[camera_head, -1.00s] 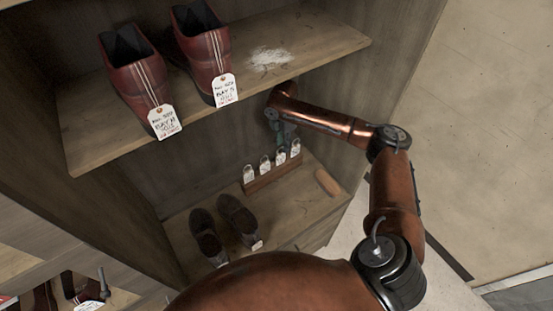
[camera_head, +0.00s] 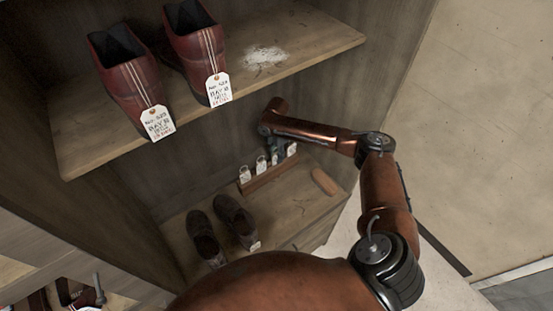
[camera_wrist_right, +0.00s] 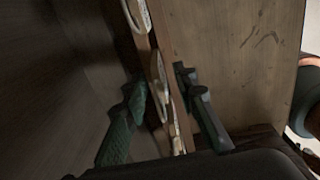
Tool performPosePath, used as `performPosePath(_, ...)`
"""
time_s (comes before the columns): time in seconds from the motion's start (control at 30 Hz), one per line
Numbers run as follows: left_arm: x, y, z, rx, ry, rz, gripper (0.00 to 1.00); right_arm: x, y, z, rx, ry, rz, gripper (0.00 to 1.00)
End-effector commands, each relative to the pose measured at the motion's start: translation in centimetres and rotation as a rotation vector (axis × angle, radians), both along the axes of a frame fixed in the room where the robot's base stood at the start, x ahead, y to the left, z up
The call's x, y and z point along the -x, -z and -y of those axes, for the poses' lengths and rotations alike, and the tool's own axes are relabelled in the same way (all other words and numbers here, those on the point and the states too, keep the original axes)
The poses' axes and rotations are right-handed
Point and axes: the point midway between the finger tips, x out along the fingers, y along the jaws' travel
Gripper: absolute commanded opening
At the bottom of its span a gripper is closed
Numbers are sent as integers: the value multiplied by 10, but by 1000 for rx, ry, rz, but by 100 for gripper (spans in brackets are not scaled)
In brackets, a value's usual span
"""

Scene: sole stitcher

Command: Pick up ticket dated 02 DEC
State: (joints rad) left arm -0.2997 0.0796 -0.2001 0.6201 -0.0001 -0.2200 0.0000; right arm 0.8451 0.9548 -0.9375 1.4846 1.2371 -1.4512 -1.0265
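Several small white tickets stand in a row on a wooden rack (camera_head: 262,181) on the lower shelf. One ticket (camera_head: 244,174) is at the left end and another (camera_head: 291,149) at the right end; their dates are too small to read. My right gripper (camera_head: 277,153) is down at the rack's right part. In the right wrist view its fingers (camera_wrist_right: 160,82) are apart, one on each side of the rack, with a ticket (camera_wrist_right: 159,78) between them. I cannot tell whether either finger touches it. My left gripper is not in view.
Red shoes (camera_head: 127,75) with large tags stand on the upper shelf (camera_head: 300,40), above and left of my right forearm. Dark shoes (camera_head: 205,238) sit left of the rack. A brown oblong object (camera_head: 324,181) lies to its right. The cabinet's back wall is close behind the rack.

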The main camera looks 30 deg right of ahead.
Motion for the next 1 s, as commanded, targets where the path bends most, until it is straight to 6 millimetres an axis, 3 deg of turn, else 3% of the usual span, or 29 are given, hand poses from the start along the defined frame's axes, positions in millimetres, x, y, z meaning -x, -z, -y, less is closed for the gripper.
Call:
performPosePath(0.4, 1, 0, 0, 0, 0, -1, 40, 0, 0, 0, 0, 1, 0, 0)
performPosePath(0.77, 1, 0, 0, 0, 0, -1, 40, 0, -2, 1, 0, 1, 0, 0)
performPosePath(1.0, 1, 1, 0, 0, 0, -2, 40, -1, -20, 1, 0, 1, 3, 0)
